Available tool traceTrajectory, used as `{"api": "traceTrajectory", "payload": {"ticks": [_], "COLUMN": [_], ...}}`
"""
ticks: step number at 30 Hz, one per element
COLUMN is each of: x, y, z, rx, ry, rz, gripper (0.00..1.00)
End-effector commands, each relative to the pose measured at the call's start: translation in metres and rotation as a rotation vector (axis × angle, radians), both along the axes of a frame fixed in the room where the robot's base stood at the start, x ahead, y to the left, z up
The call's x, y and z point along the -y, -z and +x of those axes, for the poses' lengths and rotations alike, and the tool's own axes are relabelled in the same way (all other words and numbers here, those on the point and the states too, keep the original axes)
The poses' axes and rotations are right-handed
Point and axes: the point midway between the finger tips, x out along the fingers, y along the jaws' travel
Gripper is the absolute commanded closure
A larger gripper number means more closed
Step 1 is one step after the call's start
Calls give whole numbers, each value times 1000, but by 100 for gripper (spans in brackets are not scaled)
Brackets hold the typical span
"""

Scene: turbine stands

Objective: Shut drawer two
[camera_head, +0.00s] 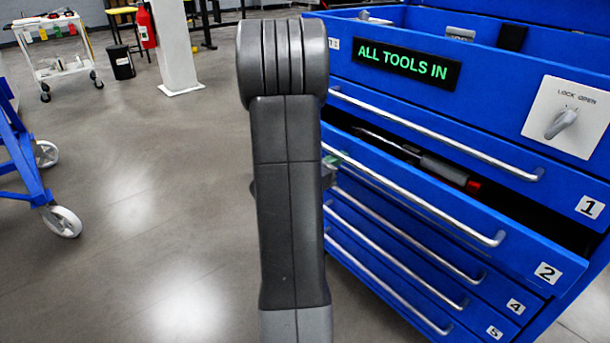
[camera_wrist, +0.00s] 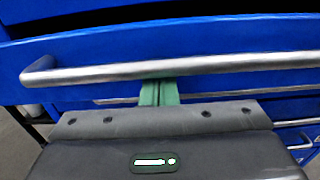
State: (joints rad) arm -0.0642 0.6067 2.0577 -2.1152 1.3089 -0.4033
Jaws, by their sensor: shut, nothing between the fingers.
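Drawer two (camera_head: 530,257) of the blue cabinet is pulled out partway, with a dark gap above its front and a tool with a red end (camera_head: 455,175) inside. Its long silver handle (camera_head: 440,211) runs along the front. In the wrist view the handle (camera_wrist: 230,63) crosses the blue front (camera_wrist: 200,43). My gripper (camera_wrist: 159,82) has its green fingers together with nothing between them, right at the handle's lower edge. I cannot tell whether they touch the bar or the front. In the head view my arm hides most of the gripper.
Drawer one (camera_head: 440,130) above and the lower drawers (camera_head: 400,265) look shut. The cabinet has a lock knob (camera_head: 562,122) and a lit "ALL TOOLS IN" sign (camera_head: 405,64). A blue wheeled frame (camera_head: 20,150) stands at left; the floor between is clear.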

Motion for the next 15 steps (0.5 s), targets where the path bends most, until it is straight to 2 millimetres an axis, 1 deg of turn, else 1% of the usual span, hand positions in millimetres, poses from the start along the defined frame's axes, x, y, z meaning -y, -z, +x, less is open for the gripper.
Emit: {"api": "traceTrajectory", "payload": {"ticks": [1,6,12,15], "x": [12,41,63,70], "y": [1,1,1,1], "z": [7,30,48,54], "rx": [3,1,1,0], "ry": [7,5,3,2], "rz": [0,-2,0,-1], "gripper": [100,100,100,100]}}
